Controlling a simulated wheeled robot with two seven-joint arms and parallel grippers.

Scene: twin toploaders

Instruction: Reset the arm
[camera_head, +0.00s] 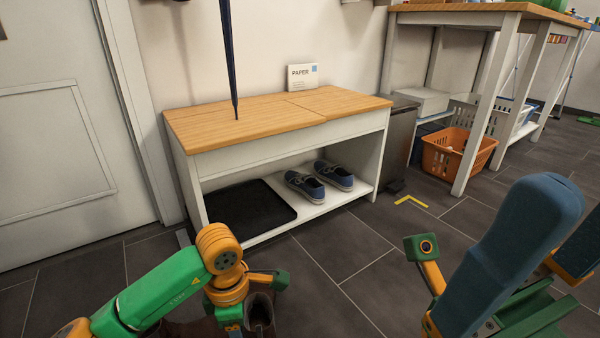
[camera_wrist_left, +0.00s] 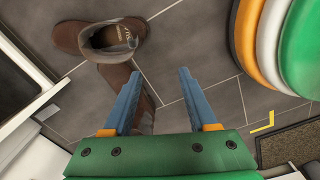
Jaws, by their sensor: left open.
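My left arm comes in from the lower left of the head view, bent, with its gripper end (camera_head: 240,310) low over the floor. In the left wrist view the left gripper (camera_wrist_left: 159,74) has its two blue fingers apart, with nothing gripped between them. A boot opening (camera_head: 262,312) also shows beside the gripper in the head view. My right gripper (camera_head: 574,208) is raised close to the head camera, its blue fingers apart and empty.
A wood-topped bench (camera_head: 290,105) holds a PAPER sign (camera_head: 302,77). Blue shoes (camera_head: 318,180) and a black tray (camera_head: 248,205) are on its lower shelf. A dark, thin closed umbrella (camera_head: 230,60) hangs over it. An orange basket (camera_head: 455,155) is at right. Floor in the middle is clear.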

